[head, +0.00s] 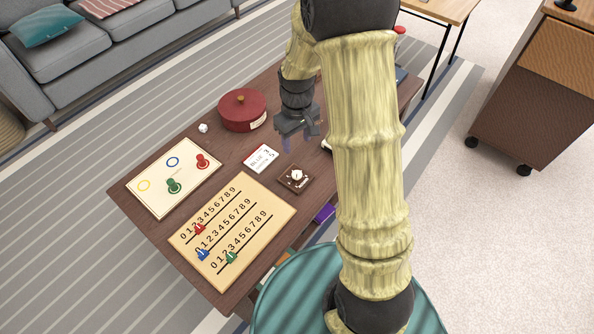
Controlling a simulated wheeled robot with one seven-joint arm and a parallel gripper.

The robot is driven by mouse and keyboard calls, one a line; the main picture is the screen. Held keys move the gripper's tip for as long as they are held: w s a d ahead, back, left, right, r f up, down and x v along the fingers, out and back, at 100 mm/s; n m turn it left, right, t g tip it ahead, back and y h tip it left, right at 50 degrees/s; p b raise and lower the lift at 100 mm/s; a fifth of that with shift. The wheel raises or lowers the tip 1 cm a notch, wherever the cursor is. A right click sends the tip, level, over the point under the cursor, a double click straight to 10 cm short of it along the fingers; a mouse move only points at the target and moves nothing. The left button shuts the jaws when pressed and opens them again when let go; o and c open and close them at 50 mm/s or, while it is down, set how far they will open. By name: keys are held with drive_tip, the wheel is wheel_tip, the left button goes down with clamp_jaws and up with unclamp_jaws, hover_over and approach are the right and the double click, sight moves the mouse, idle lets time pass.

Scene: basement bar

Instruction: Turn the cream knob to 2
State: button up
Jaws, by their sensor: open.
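A small dark brown box (303,184) lies on the wooden table, with a round cream knob (296,175) and small light marks on its top. The marks and the knob's setting are too small to read. My gripper (298,138) hangs above the table, beyond the box in the picture, open and apart from the knob. Nothing shows between its fingers.
A white card (261,159) with writing lies left of the box. A cream number board (250,200) with coloured pegs lies nearer.

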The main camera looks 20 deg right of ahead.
sight(297, 174)
wheel_tip(297, 174, down, 15)
drive_tip(key=b, duration=0.4)
drive_tip(key=shift+r+b, duration=0.1)
drive_tip(key=shift+b, duration=0.2)
drive_tip(key=c, duration=1)
